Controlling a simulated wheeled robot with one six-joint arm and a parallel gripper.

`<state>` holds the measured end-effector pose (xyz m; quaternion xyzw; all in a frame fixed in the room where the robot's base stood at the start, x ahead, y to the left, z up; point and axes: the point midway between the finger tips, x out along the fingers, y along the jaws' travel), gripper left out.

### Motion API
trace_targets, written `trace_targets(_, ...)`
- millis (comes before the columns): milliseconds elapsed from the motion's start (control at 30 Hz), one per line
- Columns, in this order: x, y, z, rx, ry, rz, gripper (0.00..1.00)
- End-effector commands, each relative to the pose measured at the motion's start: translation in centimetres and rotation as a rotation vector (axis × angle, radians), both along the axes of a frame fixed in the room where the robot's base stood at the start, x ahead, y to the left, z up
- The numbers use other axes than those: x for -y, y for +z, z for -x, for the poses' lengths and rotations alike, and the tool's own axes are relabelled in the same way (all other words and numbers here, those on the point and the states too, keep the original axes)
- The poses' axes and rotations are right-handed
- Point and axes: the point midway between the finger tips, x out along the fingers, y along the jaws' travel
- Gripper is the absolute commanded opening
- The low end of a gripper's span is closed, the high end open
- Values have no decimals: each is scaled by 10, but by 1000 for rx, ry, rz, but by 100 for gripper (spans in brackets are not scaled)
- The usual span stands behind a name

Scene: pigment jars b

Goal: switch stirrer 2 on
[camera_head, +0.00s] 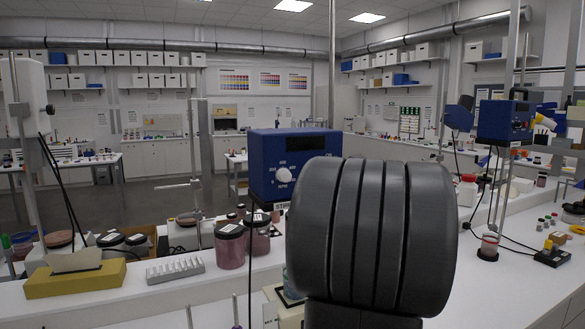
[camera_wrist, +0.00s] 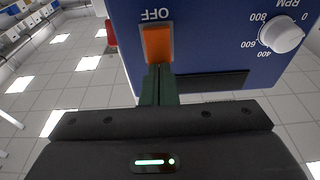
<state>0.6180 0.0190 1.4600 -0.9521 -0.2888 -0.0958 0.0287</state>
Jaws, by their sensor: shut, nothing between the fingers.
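A blue stirrer head (camera_head: 262,160) with a white knob and dial stands in the middle of the head view, its right side hidden by my arm. Its label below starts with "ST"; the number is hidden. In the wrist view the blue housing (camera_wrist: 210,50) fills the top, upside down, with an orange rocker switch (camera_wrist: 157,43) beside the word "OFF". A white RPM knob (camera_wrist: 282,34) is to the right. My gripper (camera_wrist: 158,72) is shut and empty, its tips at the switch's lower edge in the picture. I cannot tell whether they touch it.
Another blue stirrer (camera_head: 505,122) stands at the right and a grey one at the left. Bench space at the lower right is clear.

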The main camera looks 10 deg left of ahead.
Motion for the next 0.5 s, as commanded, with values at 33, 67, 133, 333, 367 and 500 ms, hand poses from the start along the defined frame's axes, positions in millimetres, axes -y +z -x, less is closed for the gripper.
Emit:
trace_targets(33, -1, 0, -2, -1, 0, 0, 0)
trace_targets(67, -2, 0, -3, -1, 0, 0, 0)
trace_targets(133, -1, 0, -2, -1, 0, -1, 0)
trace_targets(333, 4, 1, 5, 0, -2, 0, 0)
trace_targets(367, 6, 1, 7, 0, -2, 0, 0)
trace_targets(500, 13, 2, 19, 0, -2, 0, 0)
